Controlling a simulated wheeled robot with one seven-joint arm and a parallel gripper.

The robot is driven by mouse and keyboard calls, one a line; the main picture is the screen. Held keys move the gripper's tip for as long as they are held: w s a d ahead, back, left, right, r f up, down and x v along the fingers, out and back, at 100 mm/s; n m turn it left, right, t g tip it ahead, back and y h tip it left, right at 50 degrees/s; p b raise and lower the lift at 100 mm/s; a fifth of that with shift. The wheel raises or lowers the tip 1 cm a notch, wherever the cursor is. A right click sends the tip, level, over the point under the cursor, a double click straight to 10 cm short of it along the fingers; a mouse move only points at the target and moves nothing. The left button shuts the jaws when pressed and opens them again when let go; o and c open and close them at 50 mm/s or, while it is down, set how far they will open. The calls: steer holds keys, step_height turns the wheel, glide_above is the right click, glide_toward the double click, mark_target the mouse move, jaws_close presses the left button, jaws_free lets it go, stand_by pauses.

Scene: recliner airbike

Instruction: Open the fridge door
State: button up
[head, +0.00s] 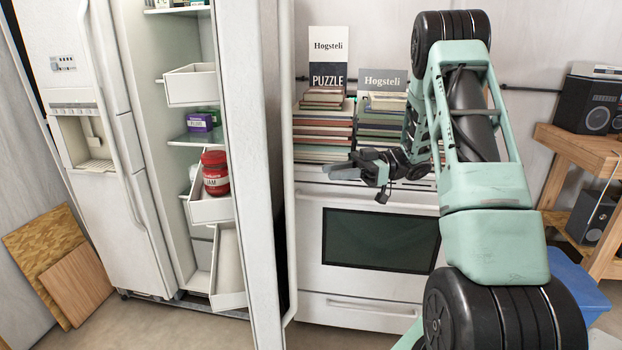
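The white fridge (138,215) stands at the left in the head view. Its right door (248,190) is swung wide open towards me and shows nearly edge-on. Shelves, white drawers and a red jam jar (215,173) show inside. The left door (70,35), with the dispenser, is shut. My gripper (345,172) is to the right of the open door, in front of the stove top, and apart from the door. Its fingers point left. They are small and partly overlapping here, so the gap between them is unclear. I see nothing held.
A white stove (362,290) with an oven window stands right of the open door. Stacks of books (322,130) lie on it. A wooden shelf (575,150) with speakers and a blue bin (578,285) are at the right. Wooden boards (75,285) lean at the left.

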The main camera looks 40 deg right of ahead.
steer(key=v, duration=0.5)
steer(key=shift+s+d+b, duration=0.15)
steer(key=shift+d+b, duration=0.15)
